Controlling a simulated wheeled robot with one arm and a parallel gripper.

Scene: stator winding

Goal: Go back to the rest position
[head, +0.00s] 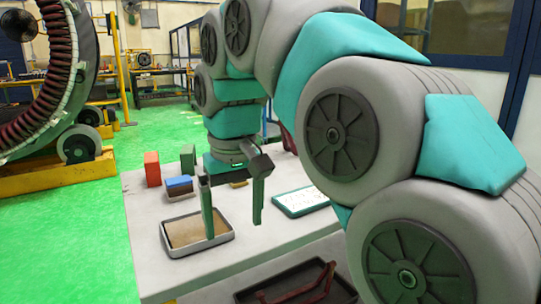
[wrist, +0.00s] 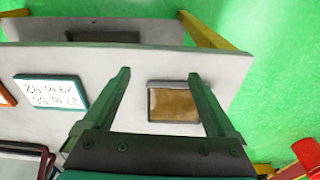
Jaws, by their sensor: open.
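My gripper (head: 232,228) is at the end of my arm, which arches over from the right in the head view. Its two green fingers point down, spread wide apart, with nothing between them. The left finger overlaps a shallow grey tray (head: 204,249) with a brown bottom; the gap between them is unclear. In the wrist view my gripper (wrist: 158,75) is also open and empty, with the brown-bottomed tray (wrist: 172,121) showing between the fingers and beyond them the pale tabletop (wrist: 165,58).
On the table (head: 140,215) stand a red box (head: 152,169), a green box (head: 188,161) and a blue block (head: 179,183). A green-framed card (head: 300,201) lies right of my gripper.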

